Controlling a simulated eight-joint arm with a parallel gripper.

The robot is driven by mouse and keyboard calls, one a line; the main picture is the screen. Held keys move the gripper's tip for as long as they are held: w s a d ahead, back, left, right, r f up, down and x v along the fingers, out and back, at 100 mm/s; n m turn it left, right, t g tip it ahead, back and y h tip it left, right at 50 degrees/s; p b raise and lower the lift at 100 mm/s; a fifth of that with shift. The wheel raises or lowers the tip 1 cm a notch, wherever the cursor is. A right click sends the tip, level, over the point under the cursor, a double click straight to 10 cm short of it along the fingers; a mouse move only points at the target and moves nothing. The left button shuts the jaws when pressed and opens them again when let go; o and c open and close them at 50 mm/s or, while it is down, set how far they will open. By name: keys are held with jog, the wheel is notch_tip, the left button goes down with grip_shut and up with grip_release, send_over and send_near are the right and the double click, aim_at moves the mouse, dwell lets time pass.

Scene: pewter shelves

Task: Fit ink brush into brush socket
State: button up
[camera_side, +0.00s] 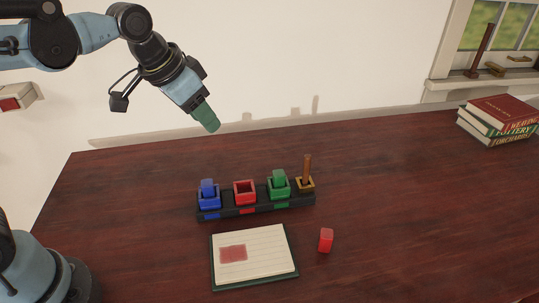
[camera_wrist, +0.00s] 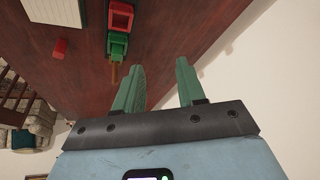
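The ink brush (camera_side: 307,166) is a brown stick standing upright, its lower end inside the tan brush socket (camera_side: 305,184) at the right end of the dark rack (camera_side: 257,207). In the wrist view the brush (camera_wrist: 113,73) shows just beyond the green holder, partly close to a finger. My gripper (camera_side: 207,118) is high above the table, behind and left of the rack, well apart from the brush. In the wrist view my gripper's (camera_wrist: 160,66) two green fingers are spread with nothing between them.
The rack also has a blue holder (camera_side: 208,201) and a green holder (camera_side: 279,190), each with a block in it, and an empty red holder (camera_side: 245,198). A red block (camera_side: 326,240) stands beside a red-marked notepad (camera_side: 275,270). Books (camera_side: 497,120) lie far right.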

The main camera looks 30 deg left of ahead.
jog(key=s+a+f+n+t+y, duration=0.1)
jog(key=s+a+f+n+t, duration=0.1)
jog(key=s+a+f, duration=0.3)
jog(key=shift+s+a+f+n, duration=0.2)
jog(key=shift+s+n, duration=0.3)
jog(key=shift+s, duration=0.5)
jog(key=shift+r, duration=0.1)
